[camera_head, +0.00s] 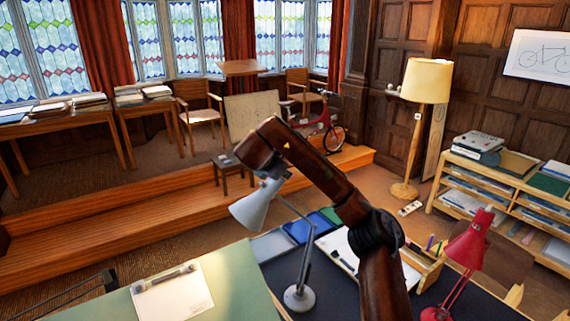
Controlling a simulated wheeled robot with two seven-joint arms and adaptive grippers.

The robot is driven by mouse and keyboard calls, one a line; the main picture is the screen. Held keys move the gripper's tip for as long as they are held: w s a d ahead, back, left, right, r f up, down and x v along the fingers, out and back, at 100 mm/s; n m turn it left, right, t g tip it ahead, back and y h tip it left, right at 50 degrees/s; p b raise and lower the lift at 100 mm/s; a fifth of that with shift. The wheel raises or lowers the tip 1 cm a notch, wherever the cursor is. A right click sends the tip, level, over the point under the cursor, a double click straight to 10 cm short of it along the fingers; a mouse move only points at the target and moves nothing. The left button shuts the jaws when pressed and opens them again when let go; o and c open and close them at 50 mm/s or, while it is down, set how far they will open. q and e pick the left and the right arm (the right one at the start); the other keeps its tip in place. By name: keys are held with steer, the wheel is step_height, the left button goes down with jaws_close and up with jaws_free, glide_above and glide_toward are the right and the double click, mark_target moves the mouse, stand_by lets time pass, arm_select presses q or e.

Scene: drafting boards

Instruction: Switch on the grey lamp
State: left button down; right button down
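The grey lamp has a pale grey cone shade (254,206) tilted down to the left, a thin bent stem and a round base (299,298) on the dark desk. My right arm comes up from the bottom edge, bends, and reaches left over the lamp. Its wrist end and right gripper (270,180) are at the top of the shade, touching or very close. The fingers are mostly hidden, so I cannot tell whether they are open or shut. The shade's inside and bulb are hidden. My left gripper is out of view.
A red lamp (466,250) stands on the desk at right. A green drafting board (120,310) with a clipped white sheet (172,300) is at lower left, its right part brightly lit. Blue trays (298,230) lie behind the lamp. A floor lamp (427,82) stands farther back.

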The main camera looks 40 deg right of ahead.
stand_by(0.3)
steer(key=c, duration=1.8)
jaws_free()
steer(key=v, duration=1.2)
steer(key=shift+w, duration=0.25)
steer(key=shift+g, duration=0.3)
